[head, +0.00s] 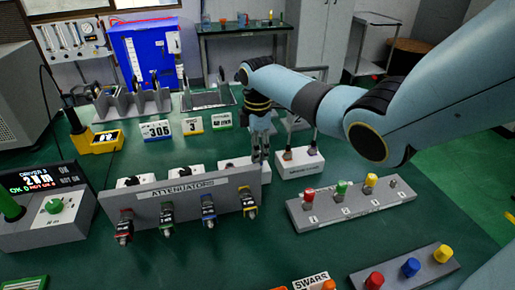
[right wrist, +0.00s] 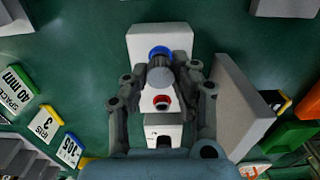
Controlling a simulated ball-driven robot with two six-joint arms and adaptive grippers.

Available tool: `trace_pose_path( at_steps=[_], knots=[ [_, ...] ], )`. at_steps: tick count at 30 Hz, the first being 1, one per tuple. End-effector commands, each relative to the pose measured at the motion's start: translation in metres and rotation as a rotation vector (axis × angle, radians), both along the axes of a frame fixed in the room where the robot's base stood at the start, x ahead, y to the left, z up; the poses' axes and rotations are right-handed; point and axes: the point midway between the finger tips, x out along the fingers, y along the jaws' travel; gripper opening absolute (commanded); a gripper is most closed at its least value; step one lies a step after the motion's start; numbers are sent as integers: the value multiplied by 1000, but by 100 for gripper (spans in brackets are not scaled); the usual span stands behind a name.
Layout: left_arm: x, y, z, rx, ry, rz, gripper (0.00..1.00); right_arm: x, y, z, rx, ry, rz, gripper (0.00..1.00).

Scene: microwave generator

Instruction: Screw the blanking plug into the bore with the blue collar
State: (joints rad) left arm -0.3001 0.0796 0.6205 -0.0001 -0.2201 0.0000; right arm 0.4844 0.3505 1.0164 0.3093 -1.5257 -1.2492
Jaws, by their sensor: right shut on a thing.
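My right gripper (head: 262,152) reaches down behind the grey ATTENUATORS panel in the head view. In the right wrist view its two fingers (right wrist: 160,78) are closed around a grey cylindrical plug (right wrist: 158,79). The plug is in line with the blue collar (right wrist: 159,52) on a white block (right wrist: 145,35) and overlaps its near edge. I cannot tell whether the plug sits inside the bore or just before it. A red collar (right wrist: 162,101) shows nearer on a white surface. In the head view the gripper hides the plug and collar. My left gripper is not in view.
The ATTENUATORS panel (head: 180,196) stands close beside the gripper; its side shows in the wrist view (right wrist: 232,100). A grey block with colored knobs (head: 350,208) lies to the right. Number cards (head: 157,130) stand behind.

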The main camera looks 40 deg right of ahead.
Motion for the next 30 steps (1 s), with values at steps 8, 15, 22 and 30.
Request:
trace_pose_path(
  at_steps=[8,15,22,30],
  knots=[
    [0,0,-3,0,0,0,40,0,0,-5,0,1,0,0],
    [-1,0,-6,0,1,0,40,0,0,-10,0,1,0,0],
    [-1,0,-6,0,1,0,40,0,0,-10,0,0,0,46],
    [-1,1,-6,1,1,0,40,0,0,-10,0,0,0,53]
  ],
)
